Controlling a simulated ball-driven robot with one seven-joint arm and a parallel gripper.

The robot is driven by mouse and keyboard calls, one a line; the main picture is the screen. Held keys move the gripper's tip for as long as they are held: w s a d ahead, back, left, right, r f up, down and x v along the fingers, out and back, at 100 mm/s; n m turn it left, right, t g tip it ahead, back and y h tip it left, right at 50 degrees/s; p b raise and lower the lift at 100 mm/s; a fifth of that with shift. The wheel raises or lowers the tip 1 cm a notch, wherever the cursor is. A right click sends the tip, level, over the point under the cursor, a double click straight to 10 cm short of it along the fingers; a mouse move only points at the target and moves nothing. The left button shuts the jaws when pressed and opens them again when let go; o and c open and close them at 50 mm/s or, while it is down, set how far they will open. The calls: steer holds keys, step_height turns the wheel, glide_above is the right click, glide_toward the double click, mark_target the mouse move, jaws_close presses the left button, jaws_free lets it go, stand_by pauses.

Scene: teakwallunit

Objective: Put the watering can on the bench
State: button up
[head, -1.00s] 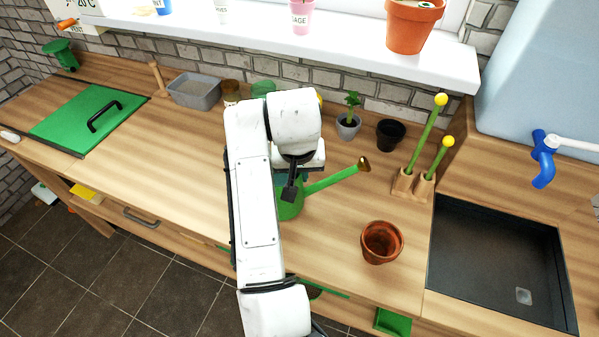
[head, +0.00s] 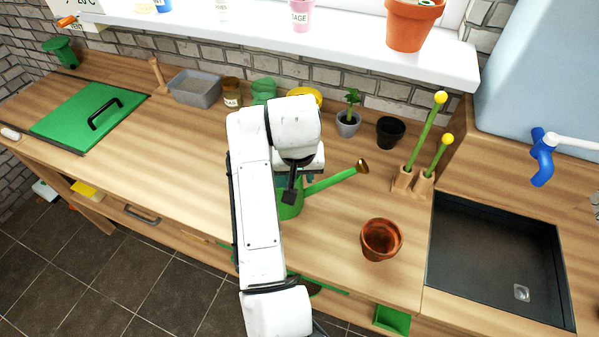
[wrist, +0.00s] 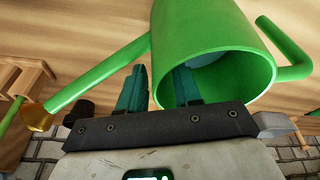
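The green watering can (head: 291,206) stands on the wooden bench (head: 190,150), partly hidden behind my arm; its spout points right to a brown rose. In the wrist view, its open mouth (wrist: 250,60) faces the camera, with the spout to the left and the handle to the right. My gripper (wrist: 158,88) is at the rim, its two teal fingers apart. One finger reaches inside the mouth and the other is outside, with the can's wall between them. I see no firm contact. In the head view my gripper (head: 311,178) is mostly hidden.
A terracotta pot (head: 381,240) stands right of the can, left of the black sink (head: 495,265). A grey plant pot (head: 348,124), black pot (head: 390,132) and wooden holder with green-handled tools (head: 412,182) stand behind. The bench's left side has clear room beside the green lid (head: 75,122).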

steer(key=b+v, duration=0.1)
steer(key=v, duration=1.1)
steer(key=shift+r, duration=0.2)
